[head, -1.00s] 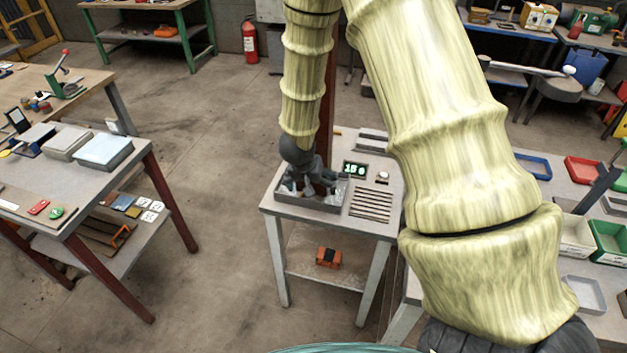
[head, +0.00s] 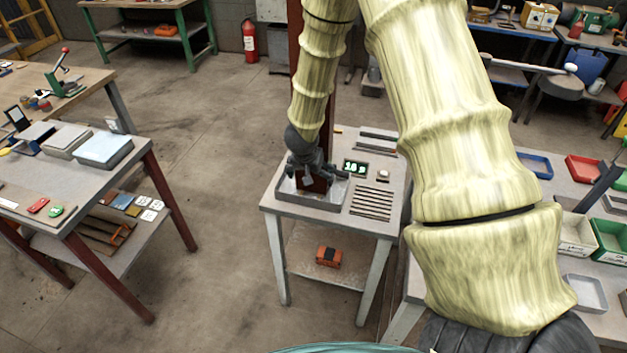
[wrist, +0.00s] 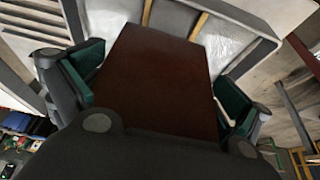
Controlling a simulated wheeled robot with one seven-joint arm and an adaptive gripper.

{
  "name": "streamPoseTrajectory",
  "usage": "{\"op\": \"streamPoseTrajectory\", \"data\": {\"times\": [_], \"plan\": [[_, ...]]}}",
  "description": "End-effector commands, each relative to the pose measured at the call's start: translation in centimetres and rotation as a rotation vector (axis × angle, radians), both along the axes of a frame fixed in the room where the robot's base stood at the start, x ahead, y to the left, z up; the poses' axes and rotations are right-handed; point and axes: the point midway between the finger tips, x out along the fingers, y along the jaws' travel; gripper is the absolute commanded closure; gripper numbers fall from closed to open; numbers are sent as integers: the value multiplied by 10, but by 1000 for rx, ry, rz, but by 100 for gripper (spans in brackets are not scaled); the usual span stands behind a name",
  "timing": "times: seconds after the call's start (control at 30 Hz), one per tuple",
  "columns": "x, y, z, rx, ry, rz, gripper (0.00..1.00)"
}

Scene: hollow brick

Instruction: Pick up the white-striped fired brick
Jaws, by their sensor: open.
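My gripper (head: 318,172) is low over a grey metal tray (head: 312,203) on the small middle table. In the wrist view my gripper (wrist: 160,72) is open, with a green-padded finger on each side of a dark red-brown block (wrist: 155,85). The block lies between the fingers. A narrow gap shows at the left finger; contact at the right finger is unclear. No white stripe shows on its visible face, and its lower part is hidden by my gripper.
The small table (head: 388,222) also holds a lit green display (head: 355,168), a small round button box (head: 383,175) and a slatted rack (head: 372,202). A workbench stands at the left, another at the right with coloured bins (head: 608,240). Floor is clear between the tables.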

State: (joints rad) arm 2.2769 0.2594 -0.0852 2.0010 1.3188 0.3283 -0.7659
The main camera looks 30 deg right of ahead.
Motion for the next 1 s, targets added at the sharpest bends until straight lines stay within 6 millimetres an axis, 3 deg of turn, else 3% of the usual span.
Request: {"op": "streamPoseTrajectory", "data": {"times": [0.3, 0.63, 0.9, 1.0], "plan": [[8, -12, -30, 1, 0, -1, 0], [9, -13, -33, 1, 0, -1, 0], [9, -13, -33, 1, -1, -1, 49], [9, -13, -33, 1, -1, -1, 49]]}}
